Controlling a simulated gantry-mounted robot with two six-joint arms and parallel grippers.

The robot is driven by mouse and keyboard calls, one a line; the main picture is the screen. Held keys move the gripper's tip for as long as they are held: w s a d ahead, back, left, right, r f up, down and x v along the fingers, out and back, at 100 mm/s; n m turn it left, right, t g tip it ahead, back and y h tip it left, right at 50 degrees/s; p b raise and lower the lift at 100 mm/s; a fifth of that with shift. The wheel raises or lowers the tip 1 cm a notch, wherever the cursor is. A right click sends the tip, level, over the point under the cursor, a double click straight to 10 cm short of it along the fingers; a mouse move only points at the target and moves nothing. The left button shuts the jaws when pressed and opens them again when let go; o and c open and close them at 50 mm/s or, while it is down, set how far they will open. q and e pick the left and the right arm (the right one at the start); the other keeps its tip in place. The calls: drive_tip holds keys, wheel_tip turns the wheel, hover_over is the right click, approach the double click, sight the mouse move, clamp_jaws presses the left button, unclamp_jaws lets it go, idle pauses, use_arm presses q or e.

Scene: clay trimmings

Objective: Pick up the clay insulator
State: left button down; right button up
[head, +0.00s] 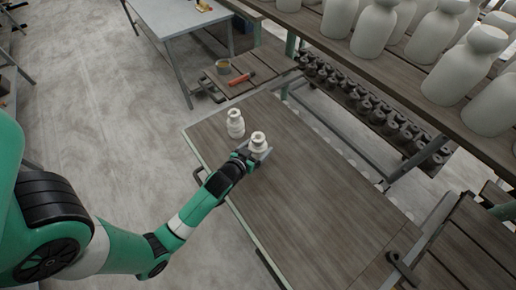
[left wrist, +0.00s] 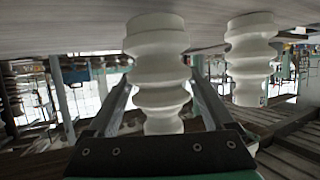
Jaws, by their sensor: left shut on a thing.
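A white ribbed clay insulator (head: 258,141) is between the fingers of my left gripper (head: 256,152), near the left side of the wooden table. The gripper is shut on it. In the left wrist view the same insulator (left wrist: 159,65) fills the space between the two fingers of my left gripper (left wrist: 160,92). I cannot tell whether its base touches the table. A second white insulator (head: 235,124) stands upright just behind and to the left of it. It also shows in the left wrist view (left wrist: 251,60), to the right and apart from the fingers. My right gripper is not in view.
The wooden table (head: 330,205) is bare to the right and front. A shelf (head: 400,72) with several large pale vessels (head: 362,30) overhangs the back right. Behind the table, a low wooden stand (head: 240,84) holds a red-handled tool (head: 241,79) and a small pot (head: 223,66).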

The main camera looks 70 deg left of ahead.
sight(259, 139)
use_arm(q)
drive_tip(key=s+d+r+p, duration=0.1)
drive_tip(key=r, duration=0.1)
drive_tip(key=s+d+r+p, duration=0.1)
drive_tip(key=r, duration=0.2)
drive_tip(key=s+d+r+p, duration=0.1)
drive_tip(key=r, duration=0.2)
drive_tip(key=shift+s+d+r, duration=0.2)
drive_tip(key=shift+s+d, duration=0.1)
drive_tip(key=shift+s, duration=0.1)
drive_tip(key=v, duration=0.9)
drive_tip(key=shift+d, duration=0.4)
drive_tip(key=shift+w+f, duration=0.1)
